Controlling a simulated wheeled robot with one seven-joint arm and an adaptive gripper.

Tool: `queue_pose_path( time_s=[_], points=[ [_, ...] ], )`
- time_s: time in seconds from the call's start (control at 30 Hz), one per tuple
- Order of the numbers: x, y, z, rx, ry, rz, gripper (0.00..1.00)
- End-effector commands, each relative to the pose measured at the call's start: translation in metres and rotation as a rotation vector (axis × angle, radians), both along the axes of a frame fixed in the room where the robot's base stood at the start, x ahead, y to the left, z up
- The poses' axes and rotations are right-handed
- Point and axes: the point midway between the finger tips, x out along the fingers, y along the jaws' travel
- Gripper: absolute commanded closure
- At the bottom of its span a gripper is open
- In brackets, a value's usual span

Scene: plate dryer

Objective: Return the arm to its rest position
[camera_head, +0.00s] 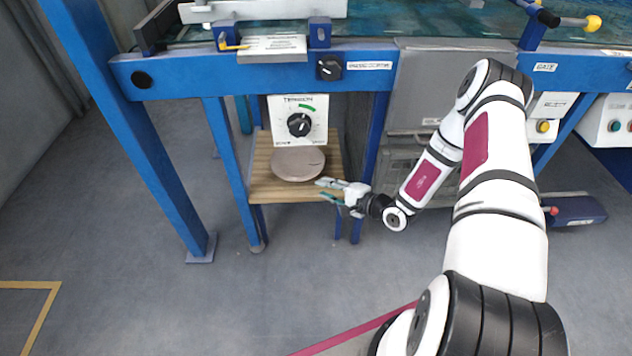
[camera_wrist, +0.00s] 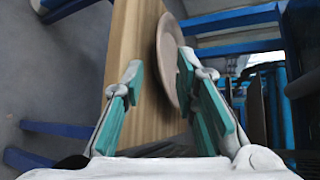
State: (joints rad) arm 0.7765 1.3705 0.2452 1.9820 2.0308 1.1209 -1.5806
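My arm reaches from the lower right toward the blue-framed machine in the head view. My gripper (camera_head: 328,189) is at the front right corner of a small wooden shelf (camera_head: 262,190), beside a round pinkish-grey plate (camera_head: 298,164) lying on it. The plate (camera_wrist: 168,60) and the shelf's wood (camera_wrist: 130,40) lie beyond the fingers. The plate's edge appears close to the right finger; I cannot tell whether they touch.
A white tension dial panel (camera_head: 299,121) stands above the shelf. Blue legs (camera_head: 222,150) flank the shelf, and a grey metal cabinet (camera_head: 430,80) stands to the right behind my arm. The blue beam (camera_head: 190,75) runs above. The grey floor (camera_head: 130,270) at left front is clear.

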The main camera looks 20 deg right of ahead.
Motion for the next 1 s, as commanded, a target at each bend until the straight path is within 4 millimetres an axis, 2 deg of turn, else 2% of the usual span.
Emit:
queue_pose_path(
  time_s=[0.2,0.73,0.87,1.0],
  points=[
    [-0.01,-0.006,0.004,0.001,0.0,0.0,0.73],
    [-0.009,-0.004,0.007,-0.001,-0.004,0.01,0.73],
    [-0.003,0.005,0.035,-0.01,-0.023,0.082,0.73],
    [0.001,0.029,0.09,-0.033,-0.05,0.24,0.73]
  ],
)
